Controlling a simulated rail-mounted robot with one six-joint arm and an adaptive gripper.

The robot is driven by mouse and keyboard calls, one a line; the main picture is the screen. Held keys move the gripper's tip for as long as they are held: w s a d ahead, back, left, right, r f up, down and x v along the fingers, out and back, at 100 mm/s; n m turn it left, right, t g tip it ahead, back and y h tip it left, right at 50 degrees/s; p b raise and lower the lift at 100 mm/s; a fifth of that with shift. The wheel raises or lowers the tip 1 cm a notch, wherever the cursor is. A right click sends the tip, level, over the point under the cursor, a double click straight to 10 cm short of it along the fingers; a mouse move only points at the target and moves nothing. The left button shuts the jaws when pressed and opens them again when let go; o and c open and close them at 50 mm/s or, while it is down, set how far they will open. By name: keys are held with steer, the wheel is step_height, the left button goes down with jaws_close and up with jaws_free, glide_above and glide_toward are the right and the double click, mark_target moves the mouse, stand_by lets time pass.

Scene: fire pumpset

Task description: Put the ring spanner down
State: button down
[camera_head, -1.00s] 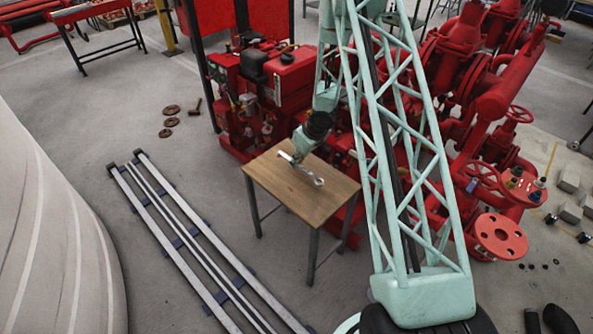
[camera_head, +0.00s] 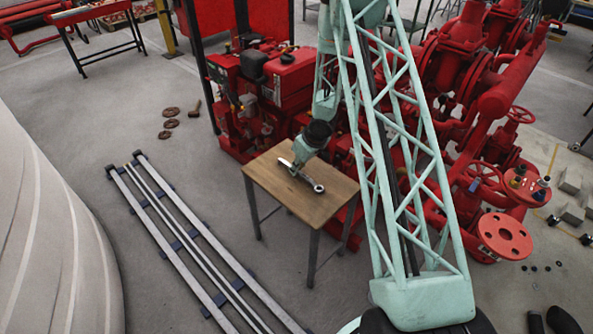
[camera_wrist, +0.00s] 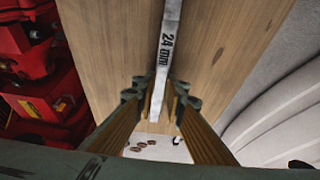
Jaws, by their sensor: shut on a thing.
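The ring spanner (camera_head: 303,178) is a slim metal tool with a ring end toward the lower right, over a small wooden table (camera_head: 318,205). My gripper (camera_head: 297,166) is above the table top and shut on the spanner's other part. In the wrist view the spanner's shaft (camera_wrist: 166,50), marked "24 mm", runs between the fingers of my gripper (camera_wrist: 160,112), with the table's wood grain behind it. I cannot tell whether the spanner touches the table top.
A red engine and pump set (camera_head: 262,85) stands close behind the table. Long metal rails (camera_head: 190,240) lie on the floor to the left. Several brown discs (camera_head: 170,123) lie on the floor further back. The table's near part is bare.

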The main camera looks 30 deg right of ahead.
mark_target(304, 175)
stand_by(0.4)
steer(key=c, duration=2.6)
jaws_free()
steer(key=shift+f, duration=0.1)
steer(key=shift+c, duration=0.2)
steer(key=p+v, duration=0.4)
steer(key=v, duration=0.8)
